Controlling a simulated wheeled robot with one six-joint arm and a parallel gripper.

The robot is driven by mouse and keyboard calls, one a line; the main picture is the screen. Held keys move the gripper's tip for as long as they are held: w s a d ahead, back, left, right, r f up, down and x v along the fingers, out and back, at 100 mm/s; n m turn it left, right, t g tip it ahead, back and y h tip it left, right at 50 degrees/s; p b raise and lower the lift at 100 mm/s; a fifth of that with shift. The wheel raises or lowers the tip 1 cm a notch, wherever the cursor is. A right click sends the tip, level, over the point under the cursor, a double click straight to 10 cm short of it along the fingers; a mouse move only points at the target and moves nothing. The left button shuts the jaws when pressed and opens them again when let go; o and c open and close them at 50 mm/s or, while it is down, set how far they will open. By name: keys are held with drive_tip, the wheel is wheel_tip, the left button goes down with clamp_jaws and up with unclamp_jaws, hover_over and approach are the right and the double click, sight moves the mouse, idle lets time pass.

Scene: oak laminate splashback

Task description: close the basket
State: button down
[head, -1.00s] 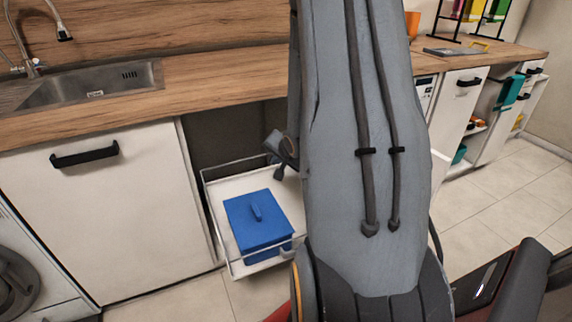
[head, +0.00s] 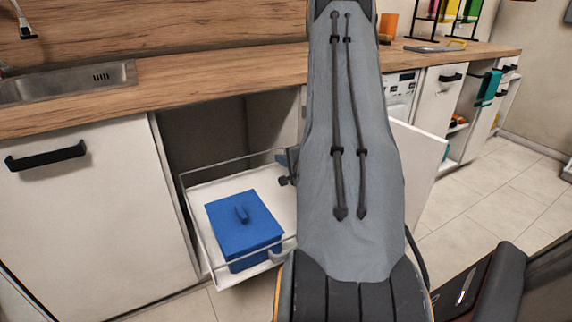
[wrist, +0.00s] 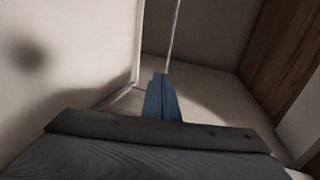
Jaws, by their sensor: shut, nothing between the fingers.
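The basket (head: 202,262) is a pull-out wire-railed tray with a pale base. It stands out of a dark opening under the counter in the head view. A blue lidded box (head: 240,225) sits in it. My gripper (head: 285,178) is partly hidden by my arm, at the basket's right side near its rail. In the wrist view, my gripper's blue fingers (wrist: 162,98) are shut and empty. A thin metal rail (wrist: 175,35) runs up from behind the fingertips; I cannot tell whether they touch it. My arm hides the basket's right part.
A white panel (head: 415,165) stands out right of my arm; its join is hidden. A white cabinet door (head: 85,220) with a black handle is left of the opening. The wooden counter (head: 215,80) runs above. Tiled floor (head: 480,200) is clear at right.

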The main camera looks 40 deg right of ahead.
sight(269, 151)
drive_tip(key=shift+r+b+x, duration=0.2)
drive_tip(key=shift+x, duration=0.85)
drive_tip(key=shift+r+b+x, duration=0.15)
drive_tip(key=shift+r+x, duration=0.05)
drive_tip(key=shift+x, duration=0.85)
drive_tip(key=shift+r+b+x, duration=0.15)
drive_tip(key=shift+b+x, duration=0.05)
drive_tip(key=shift+x, duration=0.85)
drive_tip(key=shift+w, duration=0.2)
